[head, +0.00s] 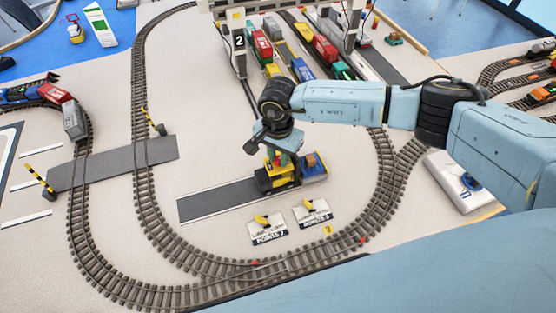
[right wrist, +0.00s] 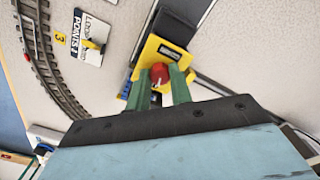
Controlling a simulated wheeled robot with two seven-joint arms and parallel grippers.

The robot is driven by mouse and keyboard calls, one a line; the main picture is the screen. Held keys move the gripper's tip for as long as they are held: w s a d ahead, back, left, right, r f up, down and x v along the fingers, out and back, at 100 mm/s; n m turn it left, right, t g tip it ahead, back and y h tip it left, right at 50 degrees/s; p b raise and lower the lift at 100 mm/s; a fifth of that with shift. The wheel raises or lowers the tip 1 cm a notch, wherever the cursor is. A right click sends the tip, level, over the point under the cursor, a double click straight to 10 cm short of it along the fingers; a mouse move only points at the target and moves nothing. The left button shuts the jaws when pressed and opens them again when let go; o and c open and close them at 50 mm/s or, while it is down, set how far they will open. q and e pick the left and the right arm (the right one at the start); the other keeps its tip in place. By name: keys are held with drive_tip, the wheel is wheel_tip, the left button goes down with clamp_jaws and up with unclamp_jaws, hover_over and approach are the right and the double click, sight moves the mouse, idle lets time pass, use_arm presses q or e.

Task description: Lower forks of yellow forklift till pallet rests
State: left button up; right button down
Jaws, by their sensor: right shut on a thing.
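The yellow forklift (head: 268,183) stands at the right end of a grey road strip, partly covered by my right arm. Its yellow body also shows in the right wrist view (right wrist: 150,52). My right gripper (head: 280,160) comes down on it from above. Its green fingers (right wrist: 161,80) are shut on a small red knob (right wrist: 160,73) on the forklift. A brown load (head: 313,160) sits over a blue piece (head: 319,172) just right of the forklift. I cannot make out the forks or whether a pallet touches anything beneath it. My left gripper is out of view.
Curved track (head: 385,185) runs to the right and in front. The grey strip (head: 215,201) left of the forklift is clear. Crane number 2 (head: 239,42) stands behind.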

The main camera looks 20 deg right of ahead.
sight(278, 159)
drive_tip(key=n+b, duration=0.4)
drive_tip(key=shift+f, duration=0.15)
drive_tip(key=shift+n+b, duration=1.1)
drive_tip(key=shift+b, duration=0.1)
drive_tip(key=shift+r, duration=0.2)
drive_tip(key=c, duration=1.2)
unclamp_jaws()
drive_tip(key=shift+c, duration=0.2)
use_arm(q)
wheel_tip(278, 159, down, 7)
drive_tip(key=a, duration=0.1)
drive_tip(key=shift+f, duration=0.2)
use_arm(e)
drive_tip(key=shift+r, duration=0.25)
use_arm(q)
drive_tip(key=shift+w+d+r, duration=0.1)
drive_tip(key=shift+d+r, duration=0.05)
use_arm(e)
wheel_tip(278, 159, up, 13)
drive_tip(key=shift+f, duration=0.1)
